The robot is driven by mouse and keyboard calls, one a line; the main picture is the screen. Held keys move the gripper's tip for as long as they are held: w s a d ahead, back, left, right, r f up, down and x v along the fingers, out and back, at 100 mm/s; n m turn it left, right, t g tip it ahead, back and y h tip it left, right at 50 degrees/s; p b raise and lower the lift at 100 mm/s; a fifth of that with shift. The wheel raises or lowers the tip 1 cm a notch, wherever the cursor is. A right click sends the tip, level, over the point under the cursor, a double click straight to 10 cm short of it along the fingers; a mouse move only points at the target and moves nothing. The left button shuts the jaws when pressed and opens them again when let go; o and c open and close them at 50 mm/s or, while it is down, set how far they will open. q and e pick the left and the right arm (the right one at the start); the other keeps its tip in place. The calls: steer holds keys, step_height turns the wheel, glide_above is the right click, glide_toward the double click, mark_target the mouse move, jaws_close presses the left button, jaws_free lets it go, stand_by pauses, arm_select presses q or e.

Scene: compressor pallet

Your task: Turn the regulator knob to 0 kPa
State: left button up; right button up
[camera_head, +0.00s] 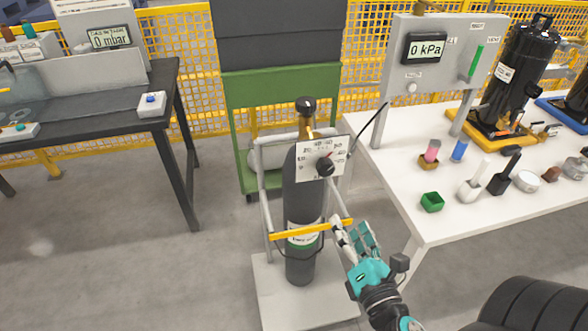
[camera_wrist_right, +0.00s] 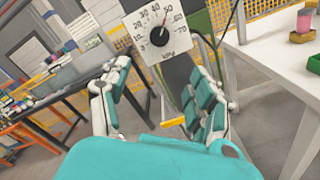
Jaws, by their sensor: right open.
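The regulator knob (camera_head: 325,166) is black and sits on a white dial plate (camera_head: 309,173) in front of the dark gas cylinder (camera_head: 300,215). In the right wrist view the knob (camera_wrist_right: 157,36) is at top centre, with its pointer on the upper right of the scale, near 50. My right gripper (camera_head: 350,228) is open, with white and teal fingers. It is below and slightly right of the knob, apart from it. In the right wrist view its fingers (camera_wrist_right: 162,88) are spread with nothing between them. My left gripper is not in view.
The cylinder stands in a trolley with a yellow bar (camera_head: 310,229). A dark table (camera_head: 90,115) is at the left. Grey floor lies between.

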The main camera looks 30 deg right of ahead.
steer(key=r, duration=0.1)
steer(key=p, duration=0.3)
glide_toward(327, 171)
steer(key=shift+m, duration=0.4)
steer(key=p+x, duration=0.2)
steer(key=x, duration=0.9)
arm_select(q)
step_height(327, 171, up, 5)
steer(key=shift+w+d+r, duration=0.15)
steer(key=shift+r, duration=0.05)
arm_select(e)
steer(key=c, duration=1.2)
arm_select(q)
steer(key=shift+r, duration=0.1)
